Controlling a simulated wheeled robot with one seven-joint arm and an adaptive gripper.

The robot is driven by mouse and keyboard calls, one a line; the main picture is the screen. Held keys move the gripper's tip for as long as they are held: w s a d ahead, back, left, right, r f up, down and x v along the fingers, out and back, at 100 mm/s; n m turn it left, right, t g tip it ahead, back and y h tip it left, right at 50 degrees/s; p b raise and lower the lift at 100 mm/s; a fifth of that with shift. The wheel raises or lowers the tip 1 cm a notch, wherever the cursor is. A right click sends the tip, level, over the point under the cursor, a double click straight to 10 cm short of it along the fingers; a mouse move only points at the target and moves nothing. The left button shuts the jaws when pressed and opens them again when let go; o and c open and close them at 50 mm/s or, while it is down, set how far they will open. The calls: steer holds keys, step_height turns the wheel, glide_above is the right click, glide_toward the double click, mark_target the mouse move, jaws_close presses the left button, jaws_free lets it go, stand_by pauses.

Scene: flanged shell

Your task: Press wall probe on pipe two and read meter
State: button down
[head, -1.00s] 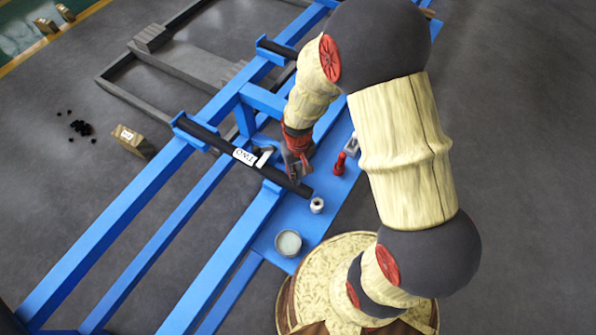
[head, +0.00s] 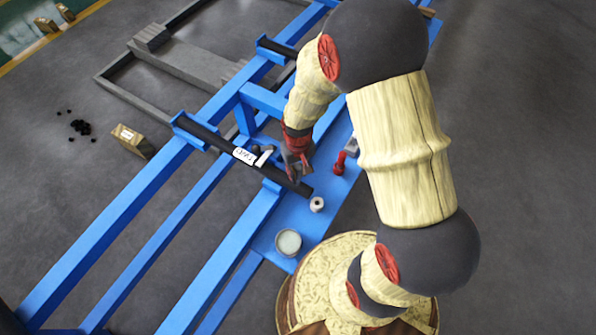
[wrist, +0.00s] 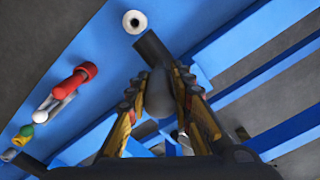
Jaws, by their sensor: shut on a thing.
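A dark pipe (head: 215,142) with a white label (head: 243,156) lies across the blue frame; the lettering is too small to read surely. A second dark pipe (head: 276,48) lies farther back. My gripper (head: 296,172) is low over the near end of the labelled pipe. In the wrist view my gripper (wrist: 160,100) is shut on a smooth grey piece, seemingly the wall probe (wrist: 158,92). The pipe end (wrist: 150,46) shows just beyond it. I cannot tell whether the probe touches the pipe. No meter reading is legible.
A tan box (head: 132,140) and scattered black bits (head: 80,127) lie on the open grey floor at left.

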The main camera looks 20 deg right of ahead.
mark_target(298, 166)
stand_by(0.7)
steer(key=shift+r+p, duration=2.85)
steer(key=shift+r, duration=0.65)
